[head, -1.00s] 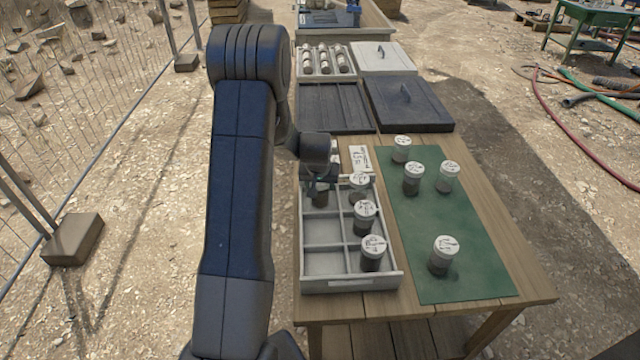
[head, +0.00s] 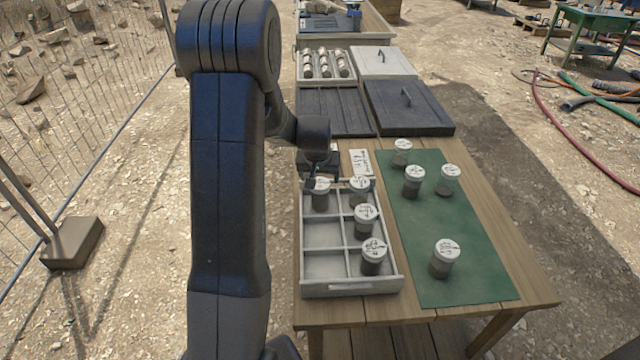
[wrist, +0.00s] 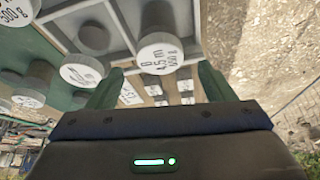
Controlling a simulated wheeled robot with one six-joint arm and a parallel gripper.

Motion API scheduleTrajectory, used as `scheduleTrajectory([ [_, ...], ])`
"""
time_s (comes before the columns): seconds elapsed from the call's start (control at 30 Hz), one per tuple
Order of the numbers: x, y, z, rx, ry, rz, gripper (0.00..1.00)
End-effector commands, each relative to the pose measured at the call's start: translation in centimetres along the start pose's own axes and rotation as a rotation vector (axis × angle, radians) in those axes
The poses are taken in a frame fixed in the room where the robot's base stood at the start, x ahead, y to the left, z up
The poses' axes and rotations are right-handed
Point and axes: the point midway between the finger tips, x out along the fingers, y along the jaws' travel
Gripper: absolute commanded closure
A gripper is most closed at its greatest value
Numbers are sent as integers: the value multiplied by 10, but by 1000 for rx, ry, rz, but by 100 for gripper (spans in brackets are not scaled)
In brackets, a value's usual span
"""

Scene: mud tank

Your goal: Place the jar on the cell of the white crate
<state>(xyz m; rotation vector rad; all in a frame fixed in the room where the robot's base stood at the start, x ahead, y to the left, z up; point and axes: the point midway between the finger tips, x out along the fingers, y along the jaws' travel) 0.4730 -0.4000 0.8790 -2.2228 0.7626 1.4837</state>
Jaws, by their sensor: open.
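The white crate (head: 352,288) stands on the wooden table and has two columns of cells. A dark jar with a white labelled lid (head: 320,193) stands upright in its back left cell. Three similar jars (head: 365,219) fill the right column. The middle and front left cells are empty. My gripper (head: 313,180) is at the back left jar's lid, open. In the wrist view my open fingers (wrist: 158,84) are spread, with the jar's lid (wrist: 160,58) just beyond them and not gripped.
A green mat (head: 460,285) right of the crate holds several upright jars (head: 444,258). A paper label (head: 360,162) lies behind the crate. Farther back are a dark lidded box (head: 408,105) and a tray of jars (head: 326,64). A wire fence is at left.

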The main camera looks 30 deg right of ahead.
Motion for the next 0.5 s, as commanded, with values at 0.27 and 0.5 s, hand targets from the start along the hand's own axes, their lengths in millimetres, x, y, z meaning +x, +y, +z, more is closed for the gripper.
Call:
scheduleTrajectory([
  [0.27, -38, 0, 0, 0, 1, 0, 25],
  [0.5, -47, 0, 0, 0, -1, 0, 25],
])
